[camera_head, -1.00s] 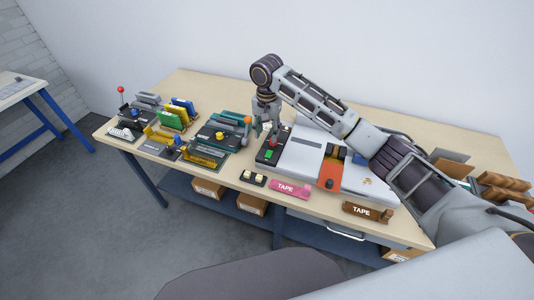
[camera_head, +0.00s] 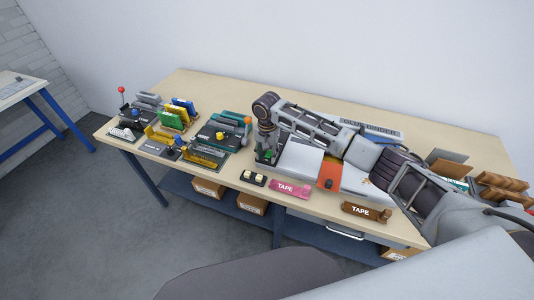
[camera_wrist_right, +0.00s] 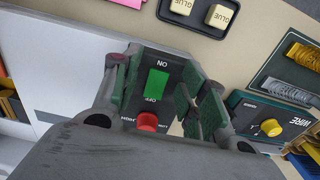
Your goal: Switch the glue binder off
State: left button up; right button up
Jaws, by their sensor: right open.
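The glue binder (camera_head: 300,160) is a pale, flat machine on the bench, with an orange clamp (camera_head: 329,176) across it. Its dark control panel (camera_head: 264,161) at the left end is mostly hidden by my right gripper (camera_head: 267,150) in the head view. In the right wrist view the panel has a green switch (camera_wrist_right: 157,82) between the words ON and OFF, and a red knob (camera_wrist_right: 147,121) beside OFF. My right gripper (camera_wrist_right: 160,88) is open and empty, its fingers to either side of the switch. I cannot tell whether they touch the panel. My left gripper is out of view.
Left of the panel stands a teal wire machine (camera_head: 216,134), near several smaller tools. Wooden pieces (camera_head: 500,186) are at the right end.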

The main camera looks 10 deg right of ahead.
jog(key=shift+f, duration=0.2)
grip_shut()
jog(key=shift+r, duration=0.1)
jog(key=shift+w+d+r+g+y+p, duration=0.1)
jog(key=shift+w+r+g+y+p, duration=0.3)
jog(key=shift+p, duration=1.2)
jog(key=shift+d+f+g+p, duration=0.1)
jog(key=shift+f+g+p, duration=0.05)
jog(key=shift+g+p, duration=0.25)
jog(key=shift+g+y, duration=0.4)
jog(key=shift+y, duration=0.1)
